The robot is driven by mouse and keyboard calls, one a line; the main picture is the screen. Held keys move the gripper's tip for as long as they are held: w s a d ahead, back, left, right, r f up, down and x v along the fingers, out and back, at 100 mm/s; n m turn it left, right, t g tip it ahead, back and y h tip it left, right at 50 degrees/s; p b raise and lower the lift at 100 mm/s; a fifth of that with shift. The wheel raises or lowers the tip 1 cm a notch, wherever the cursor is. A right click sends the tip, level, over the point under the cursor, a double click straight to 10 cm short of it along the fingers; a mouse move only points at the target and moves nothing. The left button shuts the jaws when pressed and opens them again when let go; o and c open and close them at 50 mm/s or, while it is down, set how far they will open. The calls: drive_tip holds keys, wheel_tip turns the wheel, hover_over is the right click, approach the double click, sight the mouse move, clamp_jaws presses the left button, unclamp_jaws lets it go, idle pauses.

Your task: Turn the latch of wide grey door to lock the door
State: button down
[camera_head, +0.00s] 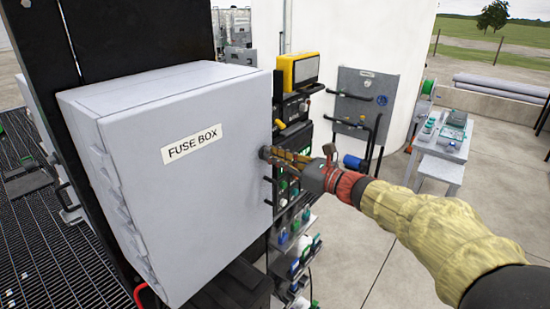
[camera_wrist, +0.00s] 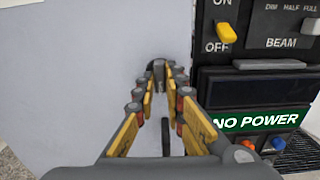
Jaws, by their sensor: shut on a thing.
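The wide grey door (camera_head: 185,195) bears a FUSE BOX label and appears flush with the front of its grey box. Its smooth face also fills the left of the wrist view (camera_wrist: 70,75). The small dark latch (camera_wrist: 159,72) sits near the door's right edge. My gripper (camera_head: 268,153) reaches it from the right, and in the wrist view my gripper (camera_wrist: 160,82) has its yellow-padded fingers shut on the latch from both sides. The fingertips hide part of the latch, so its exact turn is hard to tell.
Right of the door is a black panel (camera_wrist: 260,85) with a yellow ON/OFF switch (camera_wrist: 227,33) and a green NO POWER sign (camera_wrist: 256,121). A yellow device (camera_head: 300,69) sits above. A grey table (camera_head: 447,140) stands farther right on open concrete floor.

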drive_tip(key=shift+f+b, duration=0.1)
drive_tip(key=shift+b, duration=0.4)
drive_tip(key=n+b, duration=0.1)
drive_tip(key=b, duration=0.2)
drive_tip(key=n+b, duration=0.2)
drive_tip(key=b, duration=0.1)
drive_tip(key=shift+f+n+b, duration=0.25)
drive_tip(key=shift+n+b, duration=0.05)
drive_tip(key=shift+b, duration=0.05)
drive_tip(key=n+b, duration=0.6)
drive_tip(key=b, duration=0.5)
drive_tip(key=shift+n, duration=0.3)
drive_tip(key=n+b, duration=0.3)
drive_tip(key=b, duration=0.2)
drive_tip(key=n+b, duration=0.4)
drive_tip(key=b, duration=0.1)
drive_tip(key=shift+r+n, duration=0.25)
drive_tip(key=shift+n, duration=0.05)
drive_tip(key=shift+b, duration=0.35)
drive_tip(key=c, duration=2)
unclamp_jaws()
drive_tip(key=shift+c, duration=0.2)
drive_tip(key=shift+o, duration=1)
drive_tip(key=shift+r, duration=0.1)
